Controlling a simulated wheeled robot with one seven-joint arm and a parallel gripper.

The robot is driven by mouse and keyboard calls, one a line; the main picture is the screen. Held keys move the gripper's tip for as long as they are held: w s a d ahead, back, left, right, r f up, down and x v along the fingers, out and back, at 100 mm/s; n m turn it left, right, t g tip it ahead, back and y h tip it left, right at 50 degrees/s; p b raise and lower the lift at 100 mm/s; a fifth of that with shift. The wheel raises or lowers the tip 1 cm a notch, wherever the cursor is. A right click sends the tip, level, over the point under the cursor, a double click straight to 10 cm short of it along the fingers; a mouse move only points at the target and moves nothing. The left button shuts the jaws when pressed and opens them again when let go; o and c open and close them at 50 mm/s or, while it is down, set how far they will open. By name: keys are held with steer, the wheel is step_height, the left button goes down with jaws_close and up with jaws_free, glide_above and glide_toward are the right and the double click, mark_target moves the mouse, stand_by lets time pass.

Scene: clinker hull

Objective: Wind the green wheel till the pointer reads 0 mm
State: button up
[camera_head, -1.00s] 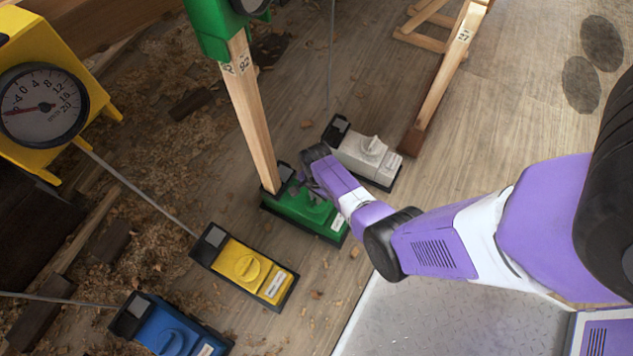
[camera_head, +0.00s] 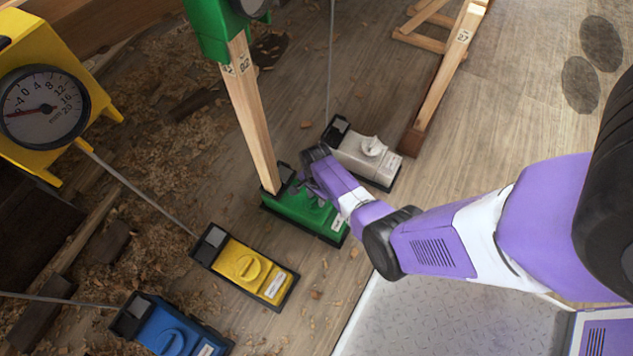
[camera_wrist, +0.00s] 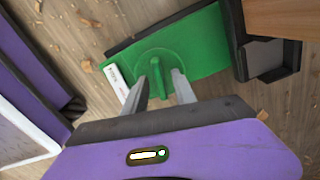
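The green box (camera_head: 290,212) stands on the floor in the middle of the head view. Its round green wheel (camera_wrist: 140,62) with a raised grip bar (camera_wrist: 157,78) shows in the wrist view. My gripper (camera_wrist: 161,78) is over the wheel, its two grey fingers on either side of the bar. A gap shows between the bar and the right finger; contact with the left finger cannot be told. In the head view my gripper (camera_head: 312,188) hides part of the wheel. The green gauge housing (camera_head: 212,30) is cut off at the top edge, so its pointer cannot be read.
A yellow box (camera_head: 240,268) and a blue box (camera_head: 165,328) stand to the lower left, a white box (camera_head: 360,158) behind right. A yellow gauge (camera_head: 45,107) is at far left. A wooden post (camera_head: 252,115) rises beside the green box. Thin rods lead from the boxes.

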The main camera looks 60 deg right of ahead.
mark_target(317, 198)
step_height(317, 198, up, 8)
steer(key=p, duration=0.4)
steer(key=shift+f, duration=0.1)
